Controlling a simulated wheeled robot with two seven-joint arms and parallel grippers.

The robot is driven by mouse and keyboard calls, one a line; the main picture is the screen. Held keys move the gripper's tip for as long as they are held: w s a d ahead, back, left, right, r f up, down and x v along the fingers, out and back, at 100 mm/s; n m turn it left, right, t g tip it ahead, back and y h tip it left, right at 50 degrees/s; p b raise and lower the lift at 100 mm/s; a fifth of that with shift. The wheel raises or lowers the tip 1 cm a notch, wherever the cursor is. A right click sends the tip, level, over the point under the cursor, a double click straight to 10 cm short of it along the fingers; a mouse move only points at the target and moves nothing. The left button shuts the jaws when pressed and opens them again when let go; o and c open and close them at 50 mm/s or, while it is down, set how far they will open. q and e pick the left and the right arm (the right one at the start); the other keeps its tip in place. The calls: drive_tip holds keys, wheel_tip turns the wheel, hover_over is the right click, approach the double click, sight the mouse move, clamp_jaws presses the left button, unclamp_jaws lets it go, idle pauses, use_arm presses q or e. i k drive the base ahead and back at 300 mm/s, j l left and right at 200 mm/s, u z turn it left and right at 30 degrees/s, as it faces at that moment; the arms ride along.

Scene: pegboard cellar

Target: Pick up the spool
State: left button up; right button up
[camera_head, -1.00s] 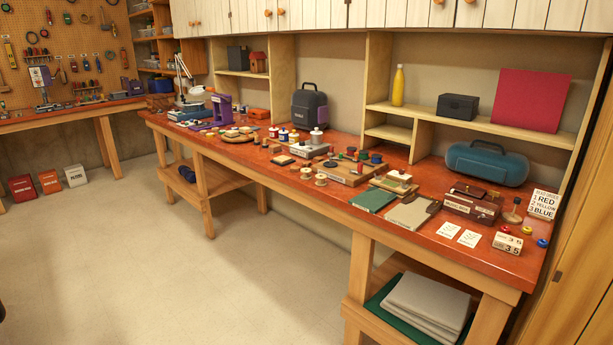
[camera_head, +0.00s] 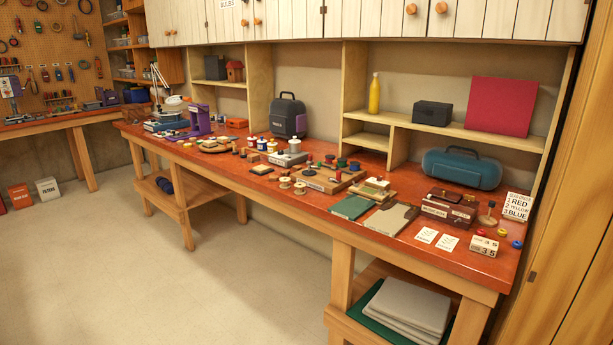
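Two small pale spools stand side by side near the front edge of the red-topped workbench (camera_head: 290,212): a left one (camera_head: 285,183) and a right one (camera_head: 300,188). A wooden board (camera_head: 322,184) with several coloured pegs or spools is just right of them. Several small white-and-coloured spools or jars (camera_head: 262,145) stand farther back to the left. I cannot tell which spool the task means. Neither of my grippers is in view.
A green book (camera_head: 351,207), a clipboard (camera_head: 391,218), a brown case (camera_head: 449,208) and a teal case (camera_head: 461,168) crowd the bench's right part. A purple machine (camera_head: 200,120) stands to the left. The floor (camera_head: 150,270) before the bench is clear.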

sight(285, 180)
drive_tip(key=i+j+z, duration=0.25)
drive_tip(key=i+j, duration=0.45)
drive_tip(key=i+j+z, duration=0.3)
drive_tip(key=i+j, duration=0.55)
